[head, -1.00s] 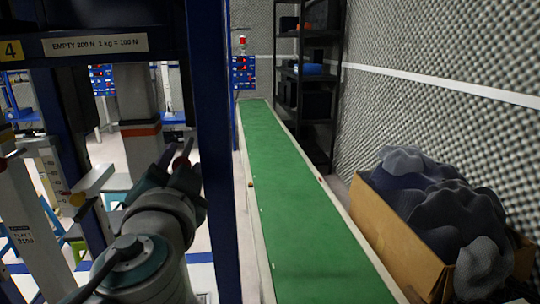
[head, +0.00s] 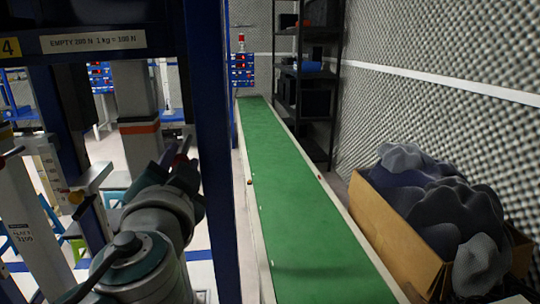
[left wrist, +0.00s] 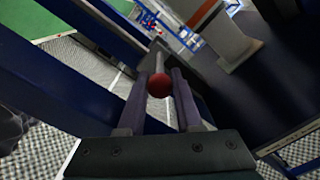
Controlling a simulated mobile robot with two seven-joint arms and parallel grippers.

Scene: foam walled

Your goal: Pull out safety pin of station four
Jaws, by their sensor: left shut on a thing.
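Station four shows in the head view as a dark frame with blue posts, a yellow number 4 plate (head: 10,47) and a label strip reading about EMPTY 200 N. The safety pin has a red ball knob (left wrist: 159,86) and a pale shaft, seen in the left wrist view. My left gripper (head: 180,155) is beside the blue post (head: 207,150) in the head view. In the left wrist view its two purple-grey fingers (left wrist: 160,76) are shut on the pin, one on each side of the knob. Whether the shaft sits in a hole cannot be told. My right gripper is not in view.
A green belt (head: 300,220) runs away to the right of the post. A cardboard box (head: 400,235) with grey foam lumps stands right of it, by the foam wall. A dark shelf rack (head: 308,80) stands at the back. Frame posts stand close around my left arm.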

